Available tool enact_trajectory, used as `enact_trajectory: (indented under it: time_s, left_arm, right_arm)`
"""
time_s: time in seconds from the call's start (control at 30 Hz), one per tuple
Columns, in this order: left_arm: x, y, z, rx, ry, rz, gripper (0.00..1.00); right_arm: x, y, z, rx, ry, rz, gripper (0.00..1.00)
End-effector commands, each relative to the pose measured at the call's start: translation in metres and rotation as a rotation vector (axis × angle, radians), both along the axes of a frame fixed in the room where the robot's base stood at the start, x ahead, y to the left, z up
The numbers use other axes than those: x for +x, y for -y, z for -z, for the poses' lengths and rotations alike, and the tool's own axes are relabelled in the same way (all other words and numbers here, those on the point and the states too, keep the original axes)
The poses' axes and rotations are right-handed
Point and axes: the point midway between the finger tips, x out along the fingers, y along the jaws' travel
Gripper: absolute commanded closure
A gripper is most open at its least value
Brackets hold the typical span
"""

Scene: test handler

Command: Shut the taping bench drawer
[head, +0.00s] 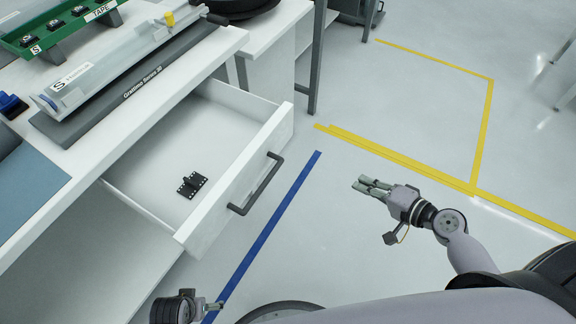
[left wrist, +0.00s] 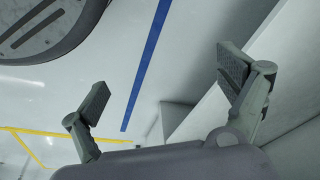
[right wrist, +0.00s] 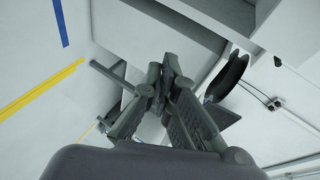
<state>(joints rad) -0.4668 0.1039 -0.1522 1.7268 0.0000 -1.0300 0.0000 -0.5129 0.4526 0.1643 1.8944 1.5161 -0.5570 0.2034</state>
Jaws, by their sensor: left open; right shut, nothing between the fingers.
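The taping bench drawer (head: 225,185) is white and stands pulled out, with a dark bar handle (head: 257,184) on its front. A small black part (head: 191,184) lies inside it. My right gripper (head: 366,186) is shut and empty, over the floor to the right of the drawer front and apart from the handle. Its closed fingers also show in the right wrist view (right wrist: 160,75). My left gripper (head: 218,305) is low in the head view, below the drawer's near corner. In the left wrist view its fingers (left wrist: 165,85) are wide apart with nothing between them.
The white bench top (head: 120,125) carries a grey device (head: 130,70), a green tray (head: 45,35) and a blue mat (head: 25,190). A blue floor line (head: 270,230) runs beside the drawer front. The floor (head: 400,110) to the right is clear, with yellow lines.

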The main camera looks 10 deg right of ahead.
Motion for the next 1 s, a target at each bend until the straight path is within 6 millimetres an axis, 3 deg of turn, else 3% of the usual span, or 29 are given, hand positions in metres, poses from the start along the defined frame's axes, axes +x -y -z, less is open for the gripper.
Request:
enact_trajectory:
  time_s: [0.03,0.2,0.33,0.47,0.67,1.0]
  left_arm:
    - [0.006,0.001,0.011,-0.002,0.013,-0.001,0.07]
    - [0.013,0.001,-0.006,-0.003,0.032,-0.005,0.07]
    - [0.014,0.001,-0.017,-0.003,0.039,-0.006,0.07]
    - [0.015,0.001,-0.022,-0.003,0.04,-0.007,0.07]
    - [0.013,0.001,-0.011,-0.002,0.031,-0.006,0.07]
    - [0.003,0.0,0.039,0.0,0.002,-0.001,0.07]
  right_arm:
    - [0.001,-0.013,-0.012,0.068,0.051,-0.038,1.0]
    - [-0.012,-0.056,-0.09,0.28,0.16,-0.172,1.0]
    - [-0.027,-0.076,-0.124,0.367,0.194,-0.244,1.0]
    - [-0.031,-0.084,-0.138,0.396,0.203,-0.27,1.0]
    - [-0.017,-0.099,-0.141,0.396,0.205,-0.271,1.0]
    - [0.019,-0.136,-0.142,0.396,0.206,-0.267,1.0]
